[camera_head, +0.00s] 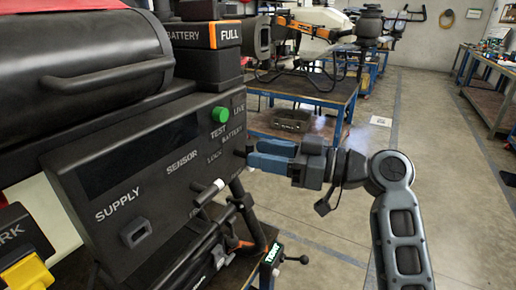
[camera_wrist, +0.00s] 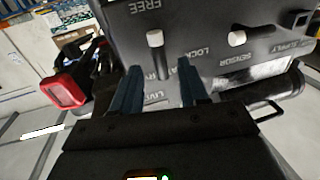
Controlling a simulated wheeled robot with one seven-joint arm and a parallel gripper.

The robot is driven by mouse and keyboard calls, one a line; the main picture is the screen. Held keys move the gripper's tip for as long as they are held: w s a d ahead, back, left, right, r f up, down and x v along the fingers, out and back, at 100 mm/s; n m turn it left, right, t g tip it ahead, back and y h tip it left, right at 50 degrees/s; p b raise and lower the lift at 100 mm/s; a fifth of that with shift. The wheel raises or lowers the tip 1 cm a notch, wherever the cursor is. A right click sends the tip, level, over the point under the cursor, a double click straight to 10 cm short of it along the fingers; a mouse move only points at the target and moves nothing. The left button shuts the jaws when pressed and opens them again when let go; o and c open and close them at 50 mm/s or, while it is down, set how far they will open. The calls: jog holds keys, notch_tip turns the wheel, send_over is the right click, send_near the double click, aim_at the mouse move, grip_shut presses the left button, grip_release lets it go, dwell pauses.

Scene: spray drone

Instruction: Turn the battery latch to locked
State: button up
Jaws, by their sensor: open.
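The dark control panel (camera_head: 150,170) carries the labels SUPPLY, SENSOR, LOCK and BATTERY. In the wrist view, a dark latch lever with a pale tip (camera_wrist: 156,40) stands on the panel between the FREE and LOCK labels, its tip toward FREE. My gripper (camera_head: 255,155) is close to the panel's right end. In the wrist view my gripper (camera_wrist: 160,80) is open, its blue fingers on either side of the lever's lower part. Contact with the lever cannot be made out. In the head view the fingers largely hide this lever.
A second pale-tipped lever (camera_head: 218,184) sticks out near SENSOR. A green button (camera_head: 219,115) is above my gripper. The battery block marked FULL (camera_head: 208,37) sits on top. Dark tubes and a TIGHT tag (camera_head: 273,252) lie below. Floor to the right is open.

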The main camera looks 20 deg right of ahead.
jog(key=shift+x, duration=0.95)
jog(key=shift+c, duration=0.2)
grip_shut()
